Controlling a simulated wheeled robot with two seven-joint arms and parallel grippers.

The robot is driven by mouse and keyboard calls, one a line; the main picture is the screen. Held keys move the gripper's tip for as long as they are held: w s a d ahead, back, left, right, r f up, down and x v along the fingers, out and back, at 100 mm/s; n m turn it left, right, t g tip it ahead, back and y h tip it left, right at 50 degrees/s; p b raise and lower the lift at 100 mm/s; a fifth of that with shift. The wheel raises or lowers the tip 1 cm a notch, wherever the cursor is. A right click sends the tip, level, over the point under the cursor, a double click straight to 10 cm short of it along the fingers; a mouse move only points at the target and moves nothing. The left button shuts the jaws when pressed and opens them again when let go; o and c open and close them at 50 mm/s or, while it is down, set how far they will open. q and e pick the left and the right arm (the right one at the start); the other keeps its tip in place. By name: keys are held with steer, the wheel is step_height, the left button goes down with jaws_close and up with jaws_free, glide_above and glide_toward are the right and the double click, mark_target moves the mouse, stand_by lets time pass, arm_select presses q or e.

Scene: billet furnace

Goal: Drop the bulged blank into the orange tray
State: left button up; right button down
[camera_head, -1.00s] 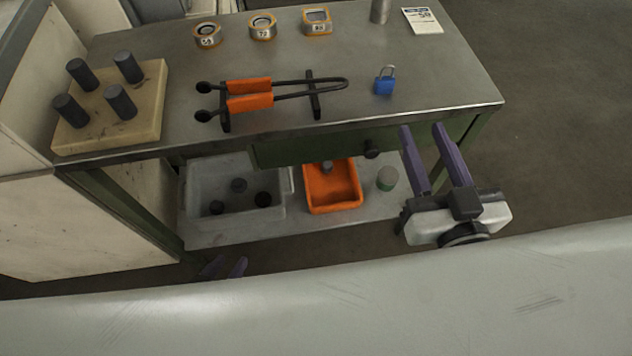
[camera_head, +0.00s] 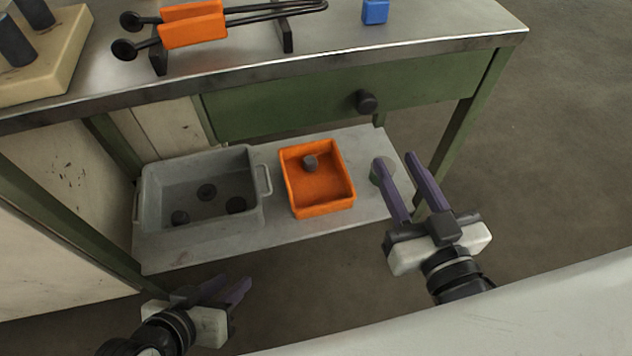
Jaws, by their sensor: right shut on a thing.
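My left gripper (camera_head: 235,280) is low at the front, in front of the shelf edge. Its fingers are apart and it looks empty. I cannot tell which blank is the bulged one.
A grey bin (camera_head: 199,157) with dark blanks stands left of the tray. Orange-handled tongs (camera_head: 193,24) lie on the bench.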

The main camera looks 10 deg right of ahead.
steer(key=shift+d+r, duration=0.15)
steer(key=shift+r, duration=0.1)
